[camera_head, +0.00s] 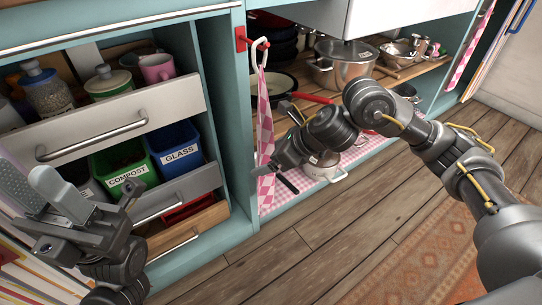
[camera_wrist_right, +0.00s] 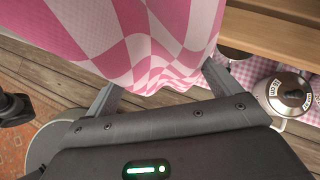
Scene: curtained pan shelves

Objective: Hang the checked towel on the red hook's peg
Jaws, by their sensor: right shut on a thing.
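The red hook (camera_head: 241,39) is fixed to the teal post, its peg pointing right. The pink-and-white checked towel (camera_head: 265,128) hangs below it, and its white loop (camera_head: 256,55) is at the peg. I cannot tell for certain whether the loop is around the peg. My right gripper (camera_head: 272,167) is shut on the towel's lower part. In the right wrist view the checked cloth (camera_wrist_right: 150,45) lies between the fingers (camera_wrist_right: 163,88). My left gripper (camera_head: 40,190) is open and empty by the drawers at the left.
Open drawers (camera_head: 115,125) with jars, a pink mug (camera_head: 157,68) and green and blue bins stand left of the post. A steel pot (camera_head: 343,62), pans and a white pot (camera_head: 322,170) stand on the shelves behind my right arm. A patterned rug (camera_head: 420,255) lies on the wooden floor.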

